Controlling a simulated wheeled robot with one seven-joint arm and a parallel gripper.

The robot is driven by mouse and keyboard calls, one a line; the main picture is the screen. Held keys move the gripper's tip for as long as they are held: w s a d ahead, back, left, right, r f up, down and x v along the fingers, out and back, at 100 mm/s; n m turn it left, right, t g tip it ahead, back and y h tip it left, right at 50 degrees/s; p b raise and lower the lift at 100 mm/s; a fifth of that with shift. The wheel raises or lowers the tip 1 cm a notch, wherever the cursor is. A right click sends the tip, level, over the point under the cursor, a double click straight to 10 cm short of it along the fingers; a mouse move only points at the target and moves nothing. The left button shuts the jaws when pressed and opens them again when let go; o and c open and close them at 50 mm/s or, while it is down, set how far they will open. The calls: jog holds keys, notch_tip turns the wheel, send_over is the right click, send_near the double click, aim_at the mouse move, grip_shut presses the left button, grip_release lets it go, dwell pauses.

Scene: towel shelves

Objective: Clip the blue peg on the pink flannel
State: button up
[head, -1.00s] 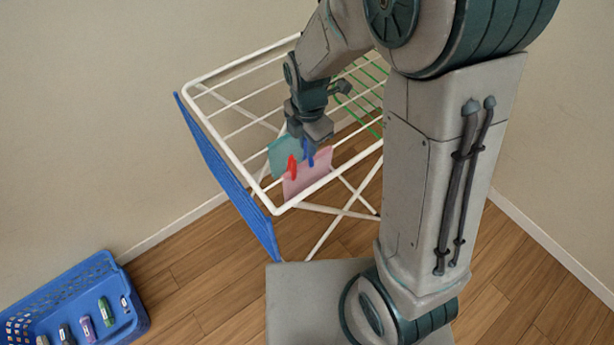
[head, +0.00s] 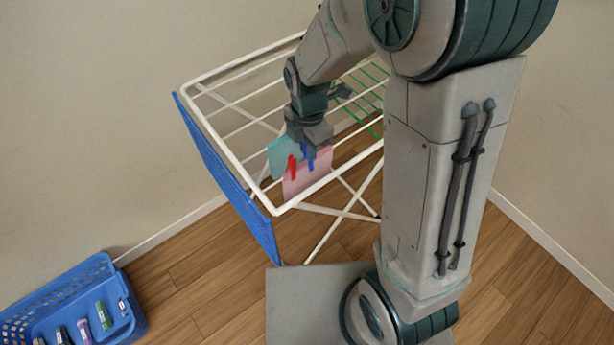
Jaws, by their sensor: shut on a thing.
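The pink flannel (head: 312,177) hangs over a rod near the front of the white drying rack. The blue peg (head: 309,157) is at the flannel's top edge, just right of a red peg (head: 292,165) that sits at the flannel's left side. My gripper (head: 309,143) points down right above the flannel and is shut on the blue peg. The peg's lower part overlaps the flannel in the picture; I cannot tell whether it grips the cloth. The gripper hides the peg's top.
A teal flannel (head: 282,159) hangs on the rack (head: 225,158) just behind the pink one. A blue cloth (head: 229,180) hangs on the rack's left side. A blue basket (head: 110,276) holding several coloured items stands on the wooden floor at lower left.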

jog(key=o, duration=1.2)
jog(key=shift+r+p, duration=2.65)
jog(key=shift+r, duration=0.9)
